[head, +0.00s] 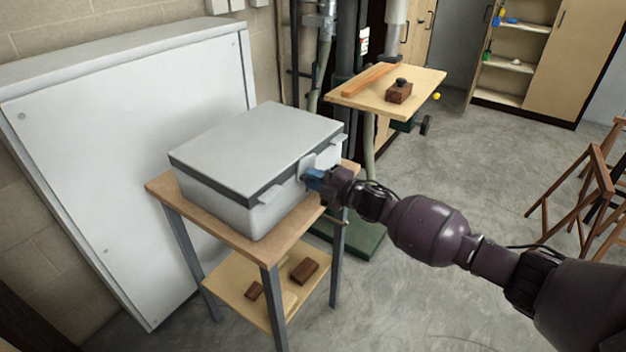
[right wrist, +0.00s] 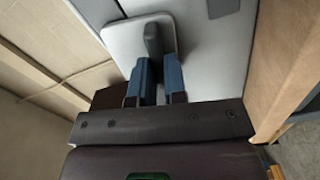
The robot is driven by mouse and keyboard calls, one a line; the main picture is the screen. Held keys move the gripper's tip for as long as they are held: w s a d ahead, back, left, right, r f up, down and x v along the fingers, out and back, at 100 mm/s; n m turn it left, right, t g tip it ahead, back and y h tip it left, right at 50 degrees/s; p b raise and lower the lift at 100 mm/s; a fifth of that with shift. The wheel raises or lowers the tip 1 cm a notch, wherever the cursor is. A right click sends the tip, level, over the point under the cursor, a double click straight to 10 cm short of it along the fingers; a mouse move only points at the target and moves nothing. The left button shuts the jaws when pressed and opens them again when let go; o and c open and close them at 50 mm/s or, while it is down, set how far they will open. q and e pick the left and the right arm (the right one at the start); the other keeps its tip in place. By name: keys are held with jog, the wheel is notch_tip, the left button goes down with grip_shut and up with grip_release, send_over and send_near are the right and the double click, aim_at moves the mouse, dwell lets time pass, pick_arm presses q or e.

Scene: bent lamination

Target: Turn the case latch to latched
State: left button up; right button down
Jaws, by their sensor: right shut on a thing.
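The grey case (head: 255,150) sits with its lid down on a small wooden-topped stand. Its latch plate (head: 306,165) is on the front face, and it shows close up in the right wrist view (right wrist: 128,40). A dark grey latch lever (right wrist: 153,40) stands out from this plate. My right gripper (head: 314,178) is at the front of the case. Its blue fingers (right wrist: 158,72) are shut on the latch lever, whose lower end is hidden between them. My left gripper is not in view.
The stand's top (head: 232,232) leaves a narrow bare strip before the case. Its lower shelf (head: 235,278) holds brown blocks. A large white panel (head: 130,150) stands close behind on the left. A drill-press table (head: 350,98) is at the back. Floor on the right is mostly clear.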

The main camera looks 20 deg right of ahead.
jog(key=shift+w+d+f+n, duration=0.1)
jog(key=shift+n, duration=0.45)
jog(key=shift+d+f+n, duration=0.1)
jog(key=shift+n, duration=0.45)
jog(key=shift+r+b, duration=0.1)
jog(key=shift+b, duration=0.2)
jog(key=c, duration=1.2)
grip_release()
jog(key=shift+o, duration=0.2)
jog(key=v, duration=1)
jog(key=shift+s+d+p, duration=0.3)
